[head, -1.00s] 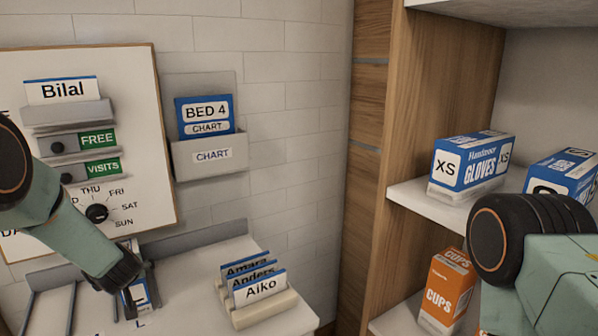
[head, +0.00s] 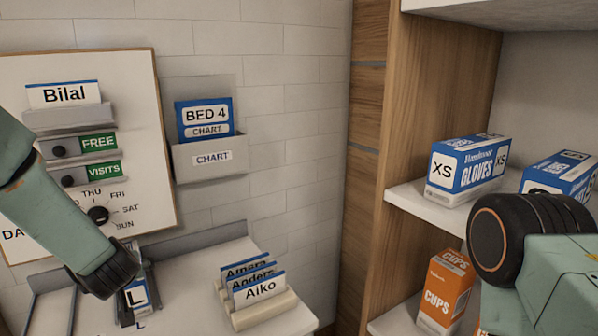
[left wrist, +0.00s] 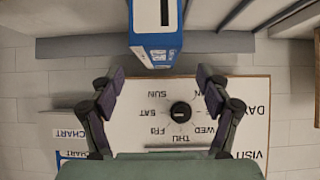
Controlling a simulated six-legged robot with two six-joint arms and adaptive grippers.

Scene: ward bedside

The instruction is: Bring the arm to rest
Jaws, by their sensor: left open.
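My left arm comes in from the left in the head view, with its gripper low over the counter, mostly hidden behind my wrist. In the left wrist view my left gripper (left wrist: 160,84) is open, its two fingers wide apart with nothing between them. A blue and white box marked L (head: 138,295) stands on the counter beside the gripper; it also shows in the left wrist view (left wrist: 156,45), beyond the fingertips. My right arm shows only as a link at the right edge; its gripper is out of view.
A board (head: 135,130) with a Bilal card (head: 64,95) and a dial (head: 98,214) is on the wall. A chart holder (head: 210,162) is beside it. A name-card rack (head: 262,315) stands on the counter (head: 190,275). Glove boxes (head: 470,170) and a cups box (head: 446,292) are on shelves.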

